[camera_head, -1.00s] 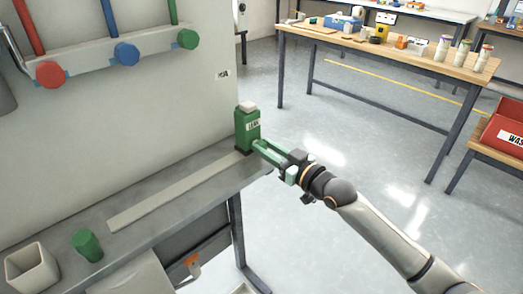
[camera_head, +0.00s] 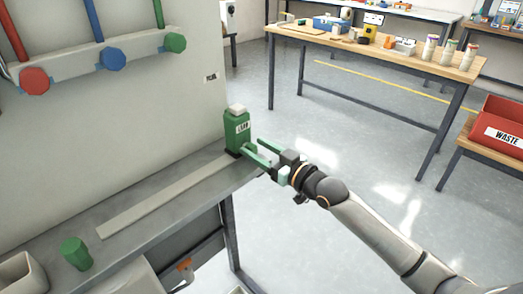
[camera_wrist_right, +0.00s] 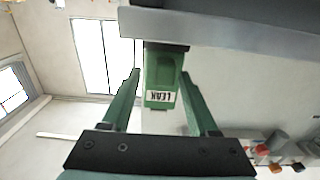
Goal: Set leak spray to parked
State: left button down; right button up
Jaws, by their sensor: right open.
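The leak spray (camera_head: 238,132) is a green bottle with a pale cap and a white label. It stands upright on a dark base at the right end of the grey bench (camera_head: 190,205). My right gripper (camera_head: 254,145) is open just to the right of the bottle. In the right wrist view the leak spray (camera_wrist_right: 161,78) appears upside down between the spread fingers of my right gripper (camera_wrist_right: 162,82), with gaps on both sides. I cannot tell how far ahead of the fingertips it is. My left gripper is not in view.
A pale strip (camera_head: 165,198) lies along the bench. Red, blue and green valve knobs (camera_head: 114,58) are above. A red waste bin (camera_head: 497,128) is at far right.

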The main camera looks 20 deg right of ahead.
pick_arm(q)
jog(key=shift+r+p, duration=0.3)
jog(key=shift+p, duration=0.2)
pick_arm(e)
jog(key=v, duration=1.2)
jog(key=shift+s, duration=0.25)
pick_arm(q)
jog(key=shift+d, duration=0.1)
